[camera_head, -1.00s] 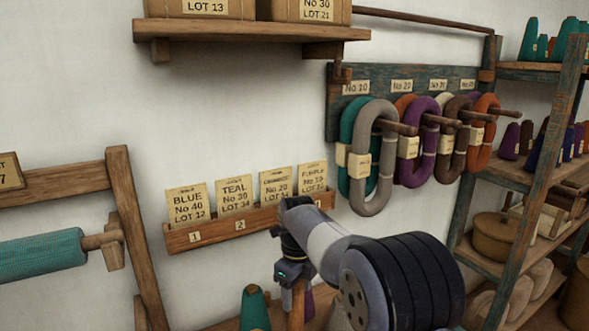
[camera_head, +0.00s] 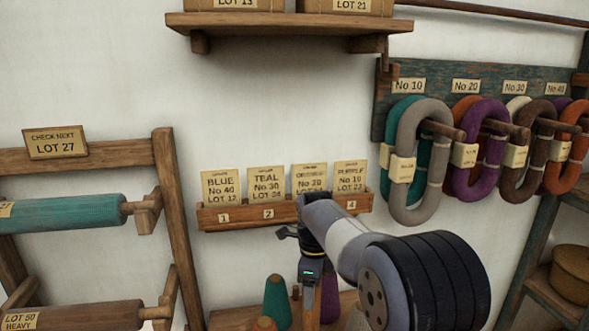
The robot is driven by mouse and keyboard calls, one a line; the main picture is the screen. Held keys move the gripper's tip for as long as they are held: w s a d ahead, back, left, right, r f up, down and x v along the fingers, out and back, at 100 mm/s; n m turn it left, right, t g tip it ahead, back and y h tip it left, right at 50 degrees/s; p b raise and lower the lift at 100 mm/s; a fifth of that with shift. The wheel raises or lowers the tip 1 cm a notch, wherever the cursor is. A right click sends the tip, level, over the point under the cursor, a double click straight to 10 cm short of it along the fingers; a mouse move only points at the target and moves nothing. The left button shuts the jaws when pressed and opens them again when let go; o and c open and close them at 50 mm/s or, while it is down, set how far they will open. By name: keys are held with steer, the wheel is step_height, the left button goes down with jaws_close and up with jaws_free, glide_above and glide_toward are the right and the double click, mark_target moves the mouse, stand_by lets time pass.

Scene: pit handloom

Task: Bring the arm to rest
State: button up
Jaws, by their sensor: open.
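My arm reaches in from the lower right. Its wrist bends down in front of the wall rack, and my gripper (camera_head: 311,272) hangs below it with a small green light. The gripper is open. Its fingertips are hard to make out against the brown upright shape below it. I see nothing held in it. My wrist covers part of the wooden card rack (camera_head: 235,217), hiding the slot between numbers 2 and 4.
The rack holds cards, among them BLUE (camera_head: 221,187) and TEAL (camera_head: 266,182). Below stand a teal cone (camera_head: 277,303) and a purple cone (camera_head: 330,298). Yarn hanks (camera_head: 418,165) hang at right. A shelf (camera_head: 290,22) is above; a frame with a teal roller (camera_head: 70,213) is left.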

steer(key=shift+n+b, duration=0.8)
steer(key=shift+n, duration=1.4)
steer(key=shift+r, duration=0.1)
